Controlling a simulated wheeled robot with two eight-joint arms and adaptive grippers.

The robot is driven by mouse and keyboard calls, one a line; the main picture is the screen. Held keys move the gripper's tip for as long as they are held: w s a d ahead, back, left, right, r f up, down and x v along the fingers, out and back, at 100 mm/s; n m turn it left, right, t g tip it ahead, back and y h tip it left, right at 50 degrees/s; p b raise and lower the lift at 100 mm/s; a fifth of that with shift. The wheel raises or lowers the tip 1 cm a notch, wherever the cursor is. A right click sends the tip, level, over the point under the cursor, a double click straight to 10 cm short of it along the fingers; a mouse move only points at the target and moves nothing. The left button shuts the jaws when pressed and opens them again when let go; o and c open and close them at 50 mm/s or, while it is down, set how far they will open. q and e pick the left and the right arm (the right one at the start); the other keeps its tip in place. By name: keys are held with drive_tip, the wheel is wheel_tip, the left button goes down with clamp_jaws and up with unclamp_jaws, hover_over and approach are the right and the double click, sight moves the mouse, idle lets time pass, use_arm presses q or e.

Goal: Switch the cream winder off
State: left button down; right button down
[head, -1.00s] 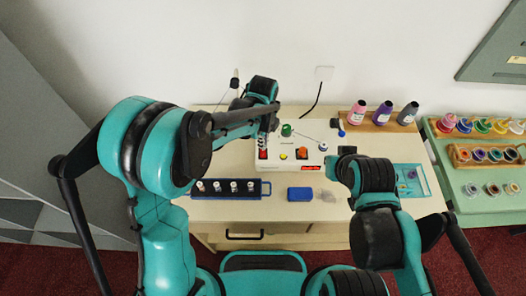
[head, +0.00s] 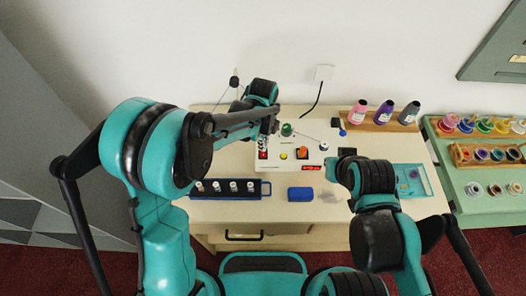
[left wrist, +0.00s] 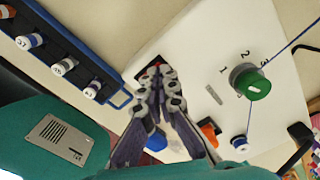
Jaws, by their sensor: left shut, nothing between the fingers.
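The cream winder (head: 292,167) is a pale box in the middle of the counter in the head view. Its top carries a green knob (head: 287,129), a yellow button (head: 283,156), an orange switch (head: 302,152) and a red switch (head: 263,155) at the left. In the left wrist view its white top (left wrist: 195,50) shows the green knob (left wrist: 258,84) beside numerals. My left gripper (head: 263,140) is shut and empty, just over the red switch. Its fingertips (left wrist: 160,84) partly cover the red switch in the left wrist view; contact is unclear. My right gripper is hidden.
A blue rack (head: 224,196) with several spools stands front left of the winder. A blue block (head: 300,194) lies in front. Several bottles stand on a wooden tray (head: 385,125) at the back right. A green side table (head: 465,202) holds jars. My right arm is over the counter's right.

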use_arm(q)
drive_tip(key=shift+f, duration=0.25)
drive_tip(key=shift+r, duration=0.2)
drive_tip(key=shift+r+p, duration=2.25)
drive_tip(key=shift+r, duration=1.15)
